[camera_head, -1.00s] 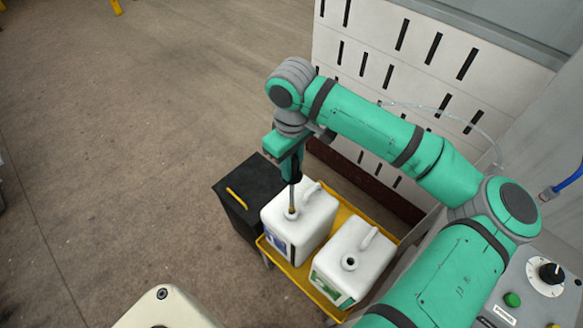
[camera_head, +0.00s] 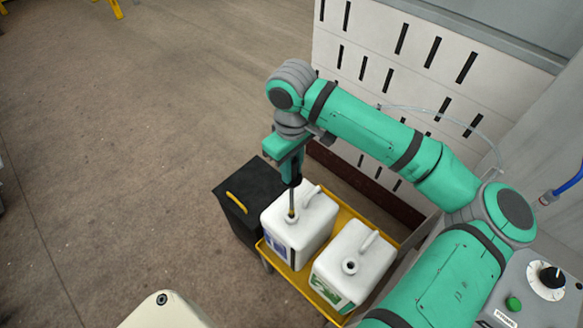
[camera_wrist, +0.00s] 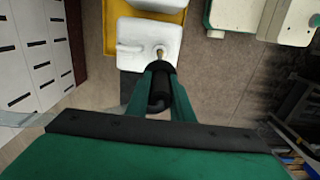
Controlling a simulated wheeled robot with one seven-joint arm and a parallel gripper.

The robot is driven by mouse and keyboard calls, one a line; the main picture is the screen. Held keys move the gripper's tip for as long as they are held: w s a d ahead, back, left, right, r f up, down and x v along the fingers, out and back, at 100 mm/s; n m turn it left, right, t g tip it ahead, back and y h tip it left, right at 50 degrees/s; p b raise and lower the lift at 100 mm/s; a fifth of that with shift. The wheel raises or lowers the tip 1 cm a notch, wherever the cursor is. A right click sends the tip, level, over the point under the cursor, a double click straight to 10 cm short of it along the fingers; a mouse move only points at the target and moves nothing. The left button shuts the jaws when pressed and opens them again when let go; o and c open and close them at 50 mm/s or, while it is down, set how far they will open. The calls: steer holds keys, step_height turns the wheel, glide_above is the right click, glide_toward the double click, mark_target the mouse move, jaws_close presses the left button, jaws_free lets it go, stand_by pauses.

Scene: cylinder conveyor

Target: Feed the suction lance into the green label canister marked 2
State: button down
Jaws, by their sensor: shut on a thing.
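My gripper (camera_head: 292,172) points down and is shut on the black grip of the suction lance (camera_head: 291,200). The lance's thin shaft runs down to the neck of the left white canister (camera_head: 312,228), which has a blue label. The shaft's lower end is hidden at that neck, so its depth cannot be told. The green label canister (camera_head: 364,262) stands to the right, upright, with an open dark mouth facing up. Its number is not legible. In the wrist view the lance grip (camera_wrist: 160,88) sits between my fingers, above a white canister (camera_wrist: 138,32).
Both canisters stand in a yellow tray (camera_head: 283,270). A black box (camera_head: 229,212) with a yellow handle is at the left. A slotted white panel (camera_head: 380,60) rises behind. A control panel (camera_head: 530,295) with a knob is at the right. A clear hose (camera_head: 455,113) arcs behind my arm.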

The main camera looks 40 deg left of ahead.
steer(key=shift+r, duration=0.2)
stand_by(0.3)
steer(key=shift+r, duration=1.85)
steer(key=shift+r, duration=0.1)
steer(key=shift+r, duration=1.9)
